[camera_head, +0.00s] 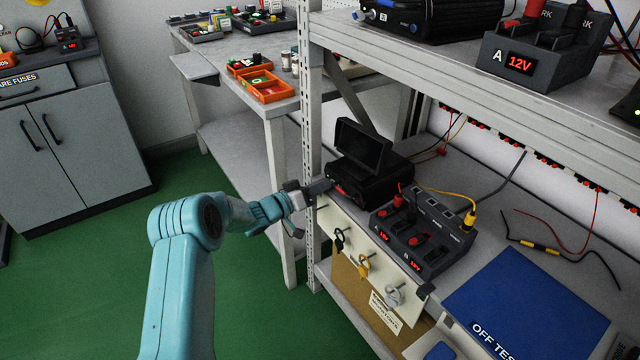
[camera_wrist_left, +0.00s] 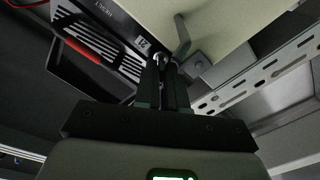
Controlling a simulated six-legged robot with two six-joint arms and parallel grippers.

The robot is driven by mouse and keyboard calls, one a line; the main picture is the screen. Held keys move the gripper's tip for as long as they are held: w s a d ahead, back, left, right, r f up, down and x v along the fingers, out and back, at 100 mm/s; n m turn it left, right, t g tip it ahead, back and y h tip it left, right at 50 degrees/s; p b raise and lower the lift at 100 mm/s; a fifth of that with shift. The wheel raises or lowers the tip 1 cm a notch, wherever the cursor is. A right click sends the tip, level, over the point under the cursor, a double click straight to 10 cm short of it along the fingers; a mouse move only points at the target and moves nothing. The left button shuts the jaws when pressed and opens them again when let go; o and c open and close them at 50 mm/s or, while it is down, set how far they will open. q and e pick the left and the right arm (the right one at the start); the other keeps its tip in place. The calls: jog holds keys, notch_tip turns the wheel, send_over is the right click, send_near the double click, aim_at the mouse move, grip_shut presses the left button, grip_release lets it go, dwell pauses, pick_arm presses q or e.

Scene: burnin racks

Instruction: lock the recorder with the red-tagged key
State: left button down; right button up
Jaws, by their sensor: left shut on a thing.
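The recorder (camera_head: 370,178) is a black box with a raised screen, at the left end of the bench shelf. My left gripper (camera_head: 312,190) is at its front left corner. In the left wrist view its two fingers (camera_wrist_left: 164,62) are closed together on a small metal thing, apparently the key, against the recorder's dark front (camera_wrist_left: 112,32). The fingers cover most of it, and I cannot make out a red tag. Below the shelf edge, a black-tagged key (camera_head: 340,238), a yellow-tagged key (camera_head: 363,265) and a grey-tagged key (camera_head: 393,295) hang on a pale panel. My right gripper is not in view.
A dark rack with red switches (camera_head: 422,235) stands right of the recorder. A blue mat (camera_head: 530,300) lies further right. A perforated upright (camera_head: 308,110) rises close beside my left gripper. In the left wrist view a peg (camera_wrist_left: 182,36) sticks out near the fingers.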

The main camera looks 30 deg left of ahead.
pick_arm(q)
jog(key=shift+n, duration=1.1)
jog(key=c, duration=1.6)
grip_release()
jog(key=shift+p, duration=0.3)
jog(key=p+v, duration=0.2)
jog(key=v, duration=1.4)
jog(key=shift+s+a+f, duration=0.1)
jog(key=shift+s, duration=0.05)
